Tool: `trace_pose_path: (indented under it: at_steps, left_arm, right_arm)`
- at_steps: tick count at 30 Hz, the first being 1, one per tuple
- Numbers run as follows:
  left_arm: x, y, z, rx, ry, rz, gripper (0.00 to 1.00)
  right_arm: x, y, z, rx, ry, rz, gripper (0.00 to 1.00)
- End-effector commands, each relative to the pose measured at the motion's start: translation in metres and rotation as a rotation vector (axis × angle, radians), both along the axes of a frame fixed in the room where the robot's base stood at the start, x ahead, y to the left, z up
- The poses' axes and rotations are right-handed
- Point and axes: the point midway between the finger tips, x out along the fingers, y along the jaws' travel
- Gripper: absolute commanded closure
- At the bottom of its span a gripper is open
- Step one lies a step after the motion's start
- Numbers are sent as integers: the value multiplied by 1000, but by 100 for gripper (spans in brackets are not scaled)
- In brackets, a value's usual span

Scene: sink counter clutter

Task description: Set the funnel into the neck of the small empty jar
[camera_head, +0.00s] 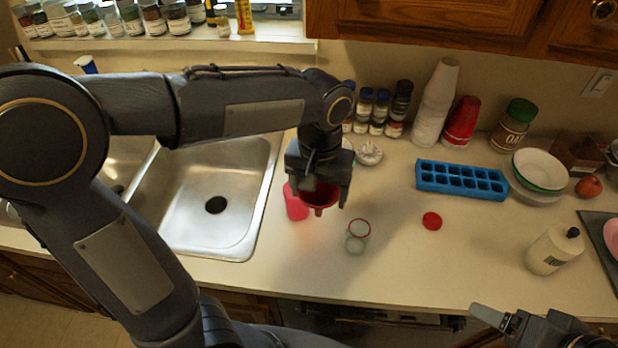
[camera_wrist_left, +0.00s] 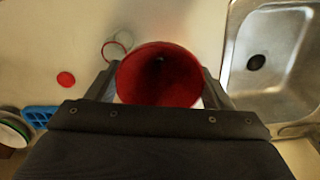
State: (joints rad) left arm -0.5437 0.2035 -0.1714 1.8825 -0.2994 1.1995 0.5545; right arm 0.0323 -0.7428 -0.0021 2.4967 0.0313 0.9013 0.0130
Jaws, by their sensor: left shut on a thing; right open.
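A red funnel (camera_head: 320,197) is held in my left gripper (camera_head: 319,190), which is shut on it above the counter. In the left wrist view the funnel's wide mouth (camera_wrist_left: 160,75) fills the space between the fingers. A small clear jar (camera_head: 358,236) with a red rim stands open on the counter, right of and nearer than the funnel in the head view. The jar (camera_wrist_left: 117,46) also shows beside the funnel in the left wrist view; the two are apart. My right gripper (camera_head: 494,318) is open at the lower right, partly cut off by the frame.
A pink-red cup (camera_head: 295,204) stands beside the sink (camera_head: 212,205). A red lid (camera_head: 432,221) lies right of the jar. A blue ice tray (camera_head: 461,180), stacked cups (camera_head: 437,103) and a white bottle (camera_head: 553,251) stand farther right. The counter around the jar is clear.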

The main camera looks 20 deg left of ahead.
Motion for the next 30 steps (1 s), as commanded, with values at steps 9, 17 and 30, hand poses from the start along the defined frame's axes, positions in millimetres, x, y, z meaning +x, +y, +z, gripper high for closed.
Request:
trace_pose_path:
  at_steps: [9,17,30]
  left_arm:
    - [-13,-14,15,-1,-1,0,37]
    - [-14,-15,31,-1,-1,0,37]
    - [-14,-15,57,-1,-2,-1,37]
  right_arm:
    - [0,0,0,0,0,0,22]
    - [0,0,0,0,0,0,22]
    - [0,0,0,0,0,0,22]
